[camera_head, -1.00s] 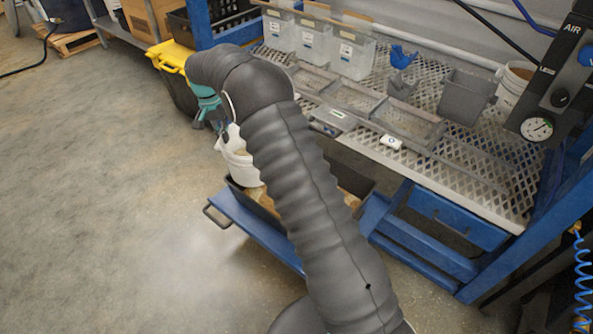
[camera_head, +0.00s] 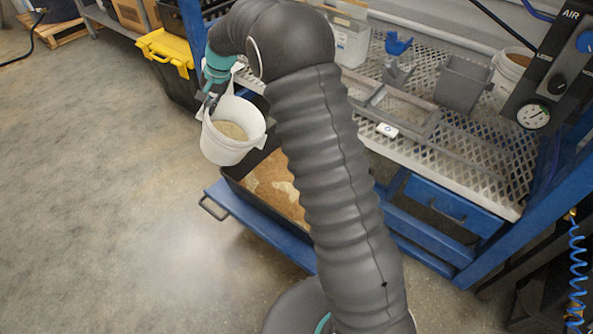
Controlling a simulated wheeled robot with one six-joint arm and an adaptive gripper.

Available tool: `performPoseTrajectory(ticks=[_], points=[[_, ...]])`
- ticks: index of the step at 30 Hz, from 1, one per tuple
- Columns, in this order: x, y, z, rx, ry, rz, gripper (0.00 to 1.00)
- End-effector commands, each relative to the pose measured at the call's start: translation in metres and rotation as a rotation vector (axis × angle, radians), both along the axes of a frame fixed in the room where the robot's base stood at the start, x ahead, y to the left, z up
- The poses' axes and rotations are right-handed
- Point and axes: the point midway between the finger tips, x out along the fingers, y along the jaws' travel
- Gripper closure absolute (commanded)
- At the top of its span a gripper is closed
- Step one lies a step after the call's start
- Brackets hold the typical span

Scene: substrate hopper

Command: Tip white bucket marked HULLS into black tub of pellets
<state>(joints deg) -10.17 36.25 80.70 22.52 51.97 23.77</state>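A white bucket (camera_head: 226,148) hangs from my gripper (camera_head: 211,100), slightly tilted, with tan material inside it. My gripper is at the bucket's upper left, by its handle or raised rim, and looks closed there; the fingertips are small and partly hidden. No HULLS lettering is readable on the side I see. The black tub (camera_head: 236,186) sits on a blue cart below and right of the bucket, with brown and pale material in it. My arm covers the tub's right part. The bucket is over the tub's left back corner or just outside it; I cannot tell which.
The blue cart (camera_head: 258,228) has a handle at its left. A perforated bench (camera_head: 470,160) with trays and a grey bin (camera_head: 462,84) stands behind and right. A yellow-lidded black bin (camera_head: 168,50) is at the back left. The floor on the left is clear.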

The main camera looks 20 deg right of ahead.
Motion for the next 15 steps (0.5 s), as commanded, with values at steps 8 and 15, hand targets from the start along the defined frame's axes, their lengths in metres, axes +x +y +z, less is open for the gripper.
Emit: performPoseTrajectory(ticks=[8,15], points=[[-0.006,-0.016,0.017,0.164,-0.08,-0.005,1.0],[-0.013,-0.03,0.022,0.288,-0.14,-0.006,1.0]])
